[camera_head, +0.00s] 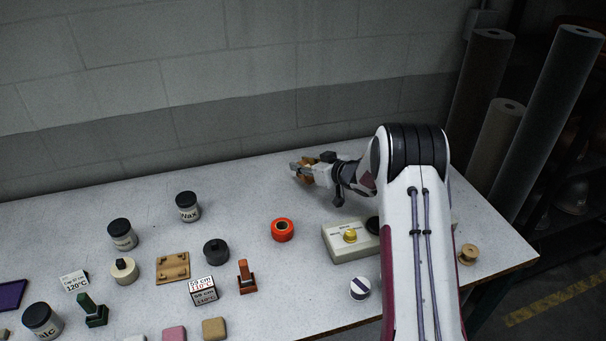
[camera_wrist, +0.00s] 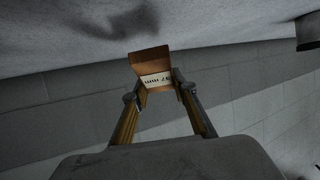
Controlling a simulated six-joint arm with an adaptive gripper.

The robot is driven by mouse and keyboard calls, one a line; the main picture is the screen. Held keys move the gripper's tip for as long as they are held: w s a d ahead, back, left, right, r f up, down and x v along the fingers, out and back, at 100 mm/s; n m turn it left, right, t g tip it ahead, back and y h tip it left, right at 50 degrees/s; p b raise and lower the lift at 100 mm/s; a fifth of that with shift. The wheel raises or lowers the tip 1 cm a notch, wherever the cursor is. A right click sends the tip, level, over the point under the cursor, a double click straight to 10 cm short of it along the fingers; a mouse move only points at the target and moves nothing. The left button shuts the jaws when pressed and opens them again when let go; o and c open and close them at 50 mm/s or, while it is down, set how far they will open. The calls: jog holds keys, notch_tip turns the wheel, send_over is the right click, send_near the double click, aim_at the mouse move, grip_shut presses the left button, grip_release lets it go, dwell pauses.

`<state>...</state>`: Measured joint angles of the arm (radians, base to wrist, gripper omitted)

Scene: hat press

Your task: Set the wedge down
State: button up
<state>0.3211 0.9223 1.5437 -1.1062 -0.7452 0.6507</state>
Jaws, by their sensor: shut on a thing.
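The wedge (camera_wrist: 151,65) is a brown wooden block with a pale label that appears to read "mm" and a number. It sits between the two fingertips of my gripper (camera_wrist: 158,88) in the wrist view. In the head view my gripper (camera_head: 301,171) is near the back of the table, left of my arm, and is shut on the wedge (camera_head: 307,165), partly hidden by the fingers. A dark shadow shows on the pale surface past the wedge in the wrist view. I cannot tell whether the wedge touches the table.
The pale table (camera_head: 250,185) is clear around my gripper, with the block wall (camera_head: 230,110) behind. An orange ring-shaped thing (camera_head: 282,230), a beige box with a yellow knob (camera_head: 351,241) and a black-lidded jar (camera_head: 188,207) stand nearer the front or left. Several small things crowd the front left.

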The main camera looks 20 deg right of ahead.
jog(key=shift+f, duration=1.85)
jog(key=shift+f, duration=0.15)
jog(key=o, duration=1.1)
jog(key=shift+s+r, duration=0.1)
jog(key=shift+r, duration=0.1)
jog(key=shift+v, duration=0.95)
jog(key=r, duration=0.5)
jog(key=shift+s+d+r, duration=0.15)
jog(key=shift+s+r, duration=0.15)
jog(key=shift+s, duration=0.05)
jog(key=shift+r, duration=0.85)
